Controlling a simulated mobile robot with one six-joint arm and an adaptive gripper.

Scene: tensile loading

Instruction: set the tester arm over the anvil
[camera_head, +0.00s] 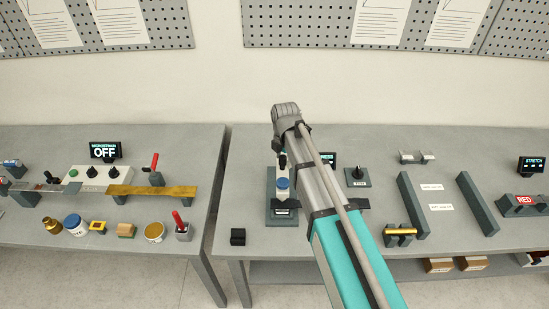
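A small bench device, which looks like the tester, stands on a dark grey base plate (284,220) at the left end of the right-hand table. A blue-topped round part (283,183) sits on it, with a dark crosspiece and a white label in front. A dark bar end (363,204) shows right of my arm; I cannot tell if it belongs to the tester arm. My arm covers the device's right side, so the tester arm and the anvil cannot be told apart. My gripper (281,160) points down behind the blue-topped part; its fingers are mostly hidden.
A black knob box (358,177) and a partly hidden display (328,159) stand behind my arm. A small black block (238,237) lies at the front left. Two dark rails (413,205) stand to the right. A gap separates the left table (190,150), which holds several instruments.

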